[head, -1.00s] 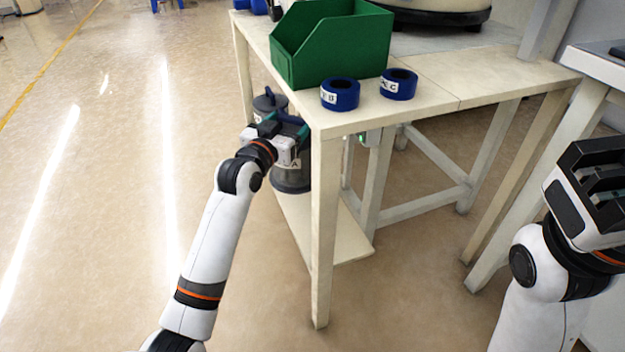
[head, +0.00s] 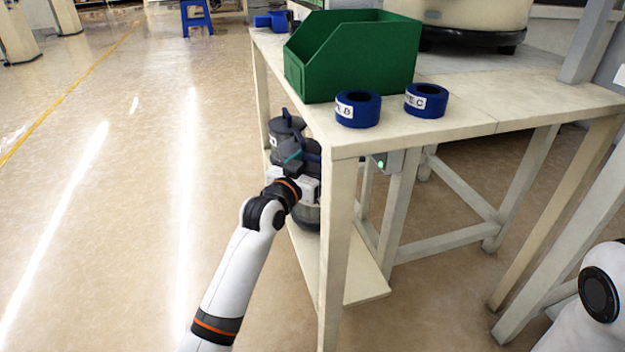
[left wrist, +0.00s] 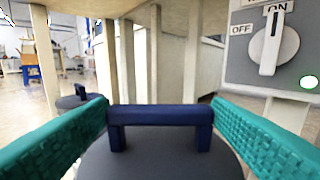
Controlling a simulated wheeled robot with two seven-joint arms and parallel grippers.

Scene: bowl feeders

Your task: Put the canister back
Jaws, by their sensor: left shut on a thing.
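A grey canister with a dark lid (head: 308,216) is under the near left corner of the table, over the low shelf (head: 365,285). My left gripper (head: 293,156) is shut on its blue handle (left wrist: 160,115); the teal fingers press on the handle's two ends in the left wrist view, with the dark lid (left wrist: 160,160) below. The table leg and my gripper hide part of the canister, and I cannot tell whether its base touches the shelf. A second canister (head: 279,128) with a blue handle stands behind it. My right gripper is out of view.
The table (head: 470,105) carries a green bin (head: 355,60) and blue rings labelled B (head: 357,110) and C (head: 427,102). A switch box (left wrist: 255,75) with its knob toward ON and a green light hangs under the tabletop.

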